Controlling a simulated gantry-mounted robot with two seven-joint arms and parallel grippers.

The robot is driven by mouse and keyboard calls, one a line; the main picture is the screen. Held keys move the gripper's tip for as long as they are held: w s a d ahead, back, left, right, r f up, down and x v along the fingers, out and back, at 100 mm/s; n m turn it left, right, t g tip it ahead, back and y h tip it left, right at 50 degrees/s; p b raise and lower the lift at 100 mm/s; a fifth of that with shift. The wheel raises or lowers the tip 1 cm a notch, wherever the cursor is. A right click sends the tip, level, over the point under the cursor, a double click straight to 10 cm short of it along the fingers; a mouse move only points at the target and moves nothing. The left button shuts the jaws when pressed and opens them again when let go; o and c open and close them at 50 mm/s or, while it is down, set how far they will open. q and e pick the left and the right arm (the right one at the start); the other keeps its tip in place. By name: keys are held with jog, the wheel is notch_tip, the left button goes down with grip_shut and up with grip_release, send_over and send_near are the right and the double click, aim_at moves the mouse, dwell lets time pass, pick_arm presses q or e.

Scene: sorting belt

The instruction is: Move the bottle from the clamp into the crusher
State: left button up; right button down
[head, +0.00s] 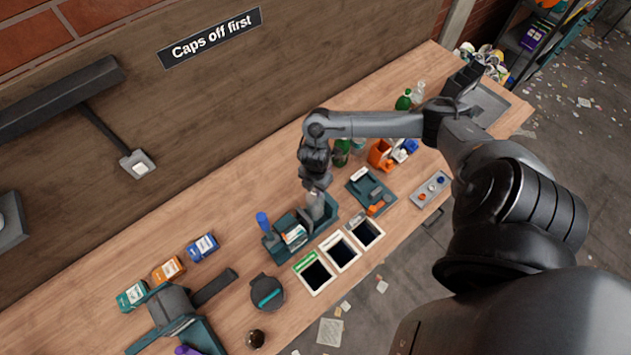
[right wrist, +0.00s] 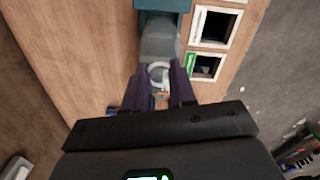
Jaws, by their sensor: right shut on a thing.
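My right gripper (head: 315,186) points down at the middle of the bench. In the right wrist view its purple fingers (right wrist: 158,88) are shut on a pale grey, see-through bottle (right wrist: 160,42). The bottle also shows in the head view (head: 315,204), over the right part of a teal trough-like device (head: 329,217) with a blue handle. I cannot tell whether the bottle touches it. Another device, dark grey and teal with a black lever (head: 215,287), stands lower left. Which is clamp and which crusher is unclear. My left gripper is not in view.
Several open bins (head: 341,252) line the bench's front edge. A round dark device (head: 266,292) lies left of them. Boxes (head: 168,269) stand at left. Green bottles (head: 342,152), a small teal station (head: 371,189) and a cap tray (head: 430,189) are at right.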

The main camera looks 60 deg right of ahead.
jog(key=shift+f+b, duration=2)
jog(key=shift+f, duration=0.65)
jog(key=shift+d, duration=0.1)
jog(key=shift+f, duration=0.5)
jog(key=shift+f+b, duration=0.3)
jog(key=shift+b, duration=0.05)
